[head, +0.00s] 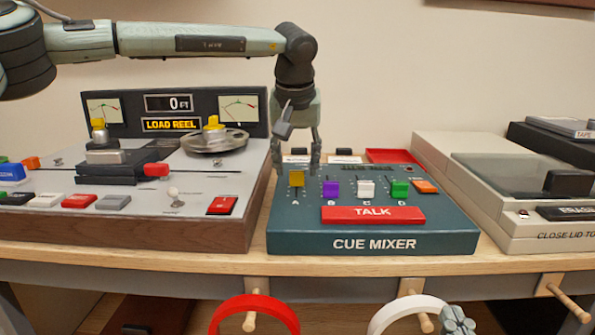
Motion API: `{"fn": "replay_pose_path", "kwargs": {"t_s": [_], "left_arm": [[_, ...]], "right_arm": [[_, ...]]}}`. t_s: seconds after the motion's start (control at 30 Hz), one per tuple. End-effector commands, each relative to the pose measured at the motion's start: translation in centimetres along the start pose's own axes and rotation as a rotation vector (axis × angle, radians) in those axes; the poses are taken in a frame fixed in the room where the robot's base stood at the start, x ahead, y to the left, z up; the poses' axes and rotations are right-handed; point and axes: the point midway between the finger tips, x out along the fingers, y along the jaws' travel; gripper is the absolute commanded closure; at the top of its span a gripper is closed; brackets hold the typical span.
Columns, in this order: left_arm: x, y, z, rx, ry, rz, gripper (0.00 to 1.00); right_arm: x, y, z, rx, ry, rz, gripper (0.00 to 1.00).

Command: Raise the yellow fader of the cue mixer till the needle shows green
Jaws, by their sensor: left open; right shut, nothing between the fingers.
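The teal cue mixer (290,243) sits on the wooden table. Its yellow fader (296,179) is at the left of a row with purple, white and green faders, and stands slightly further back than they do. My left gripper (302,168) points down at the yellow fader, open, its fingertips just behind or over the knob; I cannot tell whether they touch it. The gripper covers part of the mixer's back, and I cannot make out a needle on the mixer. My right gripper (458,321) is shut and empty, low at the bottom edge, below the tabletop.
Red TALK bar (372,214) lies in front of the faders, an orange button (425,186) right of them. Left is the tape machine (130,230) with two needle meters; right, a beige lidded box (470,200). Red (255,301) and white (400,309) rings hang on pegs below.

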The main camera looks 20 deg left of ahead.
Motion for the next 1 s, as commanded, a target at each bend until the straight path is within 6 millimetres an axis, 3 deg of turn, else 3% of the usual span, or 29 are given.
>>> {"fn": "replay_pose_path", "kwargs": {"t_s": [0.2, 0.47, 0.87, 1.0], "left_arm": [[1.9, 0.1, 0.0, 0.001, 0.001, 0.001, 0.53], [2.1, 0.1, 0.0, 0.001, 0.001, 0.001, 0.53], [2.1, 0.1, 0.0, 0.0, 0.001, 0.001, 1.0], [2.1, 0.1, 0.0, 0.0, 0.001, 0.001, 1.0]], "right_arm": [[0.0, -0.4, -1.0, 0.009, 0.051, -0.008, 1.0], [0.0, -0.5, -1.2, 0.011, 0.057, -0.009, 1.0], [0.0, -0.5, -1.2, 0.01, 0.057, -0.009, 1.0], [0.0, -0.5, -1.2, 0.01, 0.057, -0.009, 1.0]]}}
